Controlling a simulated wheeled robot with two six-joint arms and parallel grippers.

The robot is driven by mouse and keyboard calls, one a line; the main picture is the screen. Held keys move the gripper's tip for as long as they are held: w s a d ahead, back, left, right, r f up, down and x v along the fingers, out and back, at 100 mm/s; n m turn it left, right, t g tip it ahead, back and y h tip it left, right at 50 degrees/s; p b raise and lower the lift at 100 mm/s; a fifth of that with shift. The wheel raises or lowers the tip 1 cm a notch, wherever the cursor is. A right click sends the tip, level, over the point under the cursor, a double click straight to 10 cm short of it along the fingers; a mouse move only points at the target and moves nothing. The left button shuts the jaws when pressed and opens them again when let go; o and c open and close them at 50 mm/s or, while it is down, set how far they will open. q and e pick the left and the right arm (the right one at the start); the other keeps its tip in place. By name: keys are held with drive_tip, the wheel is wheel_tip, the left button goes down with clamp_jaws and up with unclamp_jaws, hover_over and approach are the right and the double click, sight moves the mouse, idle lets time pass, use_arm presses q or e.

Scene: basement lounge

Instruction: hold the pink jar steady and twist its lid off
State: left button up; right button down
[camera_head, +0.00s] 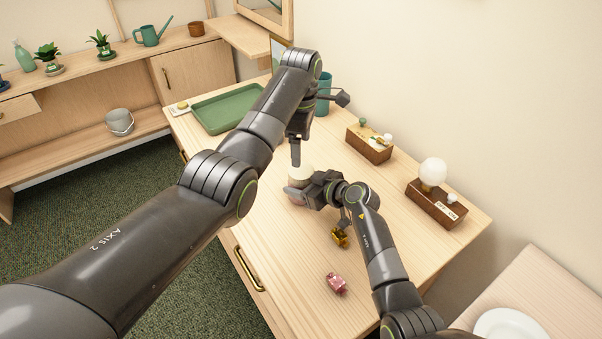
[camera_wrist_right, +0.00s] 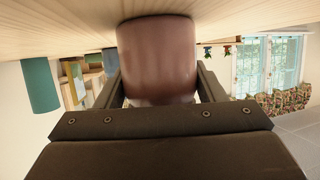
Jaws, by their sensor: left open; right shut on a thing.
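The pink jar (camera_head: 294,195) stands on the wooden table, with a pale cream lid (camera_head: 300,172) on top; its body is partly hidden by my right gripper. My right gripper (camera_head: 303,190) is shut on the jar's body from the right. In the right wrist view the jar (camera_wrist_right: 157,60) fills the space between both fingers, in an upside-down picture. My left gripper (camera_head: 296,158) points down just above the lid, open; only one finger shows clearly, and I cannot tell whether it touches the lid.
A green tray (camera_head: 215,113) lies at the table's far left, and a teal cup (camera_head: 323,98) stands behind my left wrist. Wooden boxes (camera_head: 368,145) (camera_head: 437,207) line the wall side, one with a white globe. A yellow item (camera_head: 340,238) and a pink item (camera_head: 337,283) lie nearer.

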sight(301, 170)
use_arm(q)
drive_tip(key=m, duration=0.9)
drive_tip(key=shift+m, duration=0.3)
drive_tip(key=m, duration=1.5)
drive_tip(key=shift+m, duration=0.3)
drive_tip(key=m, duration=0.4)
drive_tip(key=shift+m, duration=0.4)
drive_tip(key=m, duration=0.4)
drive_tip(key=shift+m, duration=0.3)
drive_tip(key=m, duration=0.5)
drive_tip(key=shift+f+m, duration=0.3)
drive_tip(key=shift+f, duration=3.7)
